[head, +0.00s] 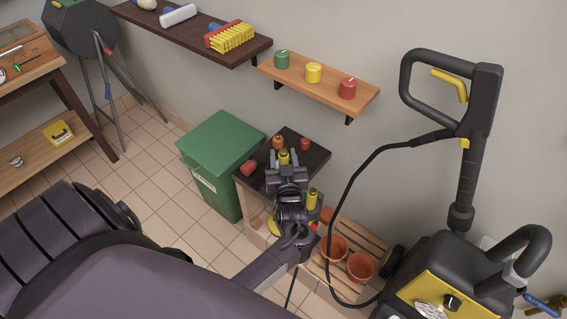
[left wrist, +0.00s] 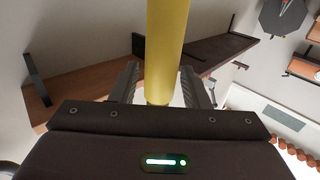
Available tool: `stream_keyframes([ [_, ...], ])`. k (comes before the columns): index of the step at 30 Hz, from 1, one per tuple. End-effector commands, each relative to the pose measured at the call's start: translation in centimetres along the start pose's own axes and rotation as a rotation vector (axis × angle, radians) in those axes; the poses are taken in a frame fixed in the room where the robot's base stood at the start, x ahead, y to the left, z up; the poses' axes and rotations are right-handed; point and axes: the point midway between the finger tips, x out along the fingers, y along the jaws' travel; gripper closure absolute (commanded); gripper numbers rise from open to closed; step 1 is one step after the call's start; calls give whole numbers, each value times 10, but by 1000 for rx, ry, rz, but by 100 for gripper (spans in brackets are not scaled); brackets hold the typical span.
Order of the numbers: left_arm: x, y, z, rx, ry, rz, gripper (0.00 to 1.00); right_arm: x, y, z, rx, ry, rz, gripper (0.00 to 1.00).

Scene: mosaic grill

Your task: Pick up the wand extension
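The wand extension looks to be a yellow tube (left wrist: 168,45) that runs down the middle of the left wrist view, with its lower end showing just beyond the palm. In the head view a short yellow part with a brass-coloured end (head: 284,157) shows between my left gripper's fingers, over the dark stand top; the rest is hidden by the gripper. My left gripper (head: 284,160) is open, with a finger on each side of the tube; a gap shows at least on the left side in the left wrist view (left wrist: 158,88). My right gripper is not in view.
A second yellow upright piece (head: 312,197) stands just right of my left wrist. The small dark-topped stand (head: 316,158) holds orange and red pieces. A green bin (head: 222,150) is left of it, clay pots (head: 360,267) and a pressure washer (head: 440,275) right. A shelf (head: 335,92) hangs behind.

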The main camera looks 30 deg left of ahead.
Motion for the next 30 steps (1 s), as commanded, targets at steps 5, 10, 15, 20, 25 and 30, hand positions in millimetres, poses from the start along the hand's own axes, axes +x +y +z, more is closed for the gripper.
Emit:
stream_keyframes([
  [5,0,0,0,0,0,0,82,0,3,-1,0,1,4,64],
  [10,0,0,0,0,0,0,100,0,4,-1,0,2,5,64],
  [15,0,0,0,0,1,0,100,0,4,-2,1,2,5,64],
  [20,0,0,-2,0,1,0,100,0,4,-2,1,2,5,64],
  [25,0,0,-12,-2,1,0,100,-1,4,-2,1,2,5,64],
  [30,0,0,-44,-6,4,0,100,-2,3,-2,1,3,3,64],
])
